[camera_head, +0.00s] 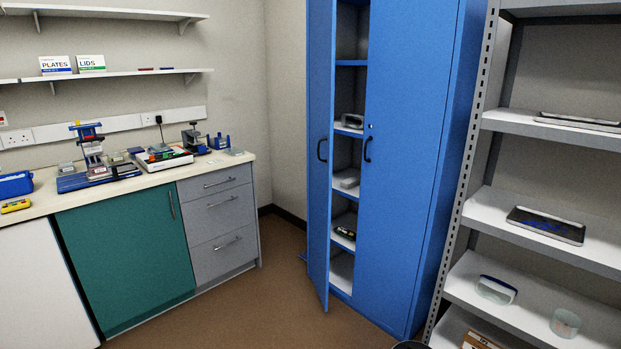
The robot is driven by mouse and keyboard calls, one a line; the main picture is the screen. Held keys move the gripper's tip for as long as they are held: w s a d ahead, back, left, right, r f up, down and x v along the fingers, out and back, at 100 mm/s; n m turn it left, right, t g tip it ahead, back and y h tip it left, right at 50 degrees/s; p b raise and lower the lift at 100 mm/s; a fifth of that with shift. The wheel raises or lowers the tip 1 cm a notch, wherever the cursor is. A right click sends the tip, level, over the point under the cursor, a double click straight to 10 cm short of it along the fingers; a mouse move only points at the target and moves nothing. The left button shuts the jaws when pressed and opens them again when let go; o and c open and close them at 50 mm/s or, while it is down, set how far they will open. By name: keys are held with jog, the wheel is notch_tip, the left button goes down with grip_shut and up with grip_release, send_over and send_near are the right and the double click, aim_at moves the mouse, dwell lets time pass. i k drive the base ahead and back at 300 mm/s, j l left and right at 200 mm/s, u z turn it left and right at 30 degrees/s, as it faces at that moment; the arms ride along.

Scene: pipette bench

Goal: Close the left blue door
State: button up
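The left blue door (319,200) of the tall blue cabinet stands open, swung outward, with a dark handle (322,150) near its free edge. The right blue door (400,170) is shut and has its own dark handle (367,149). Through the gap, white shelves (344,190) hold several small items. My gripper is not seen in the head view.
A bench (40,205) with lab equipment, a green cupboard front (125,255) and grey drawers (220,215) stands at the left. An open shelving rack (545,240) stands at the right. The brown floor (270,300) before the cabinet is clear.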

aim_at(322, 13)
jog(key=i+j, duration=0.25)
jog(key=i, duration=0.25)
jog(key=i+j, duration=0.2)
jog(key=i, duration=0.3)
jog(key=i+j, duration=0.25)
jog(key=i, duration=0.2)
jog(key=i+j, duration=0.2)
jog(key=i, duration=0.3)
jog(key=i+j, duration=0.25)
jog(key=i, duration=0.25)
jog(key=i+j, duration=0.2)
jog(key=i, duration=0.3)
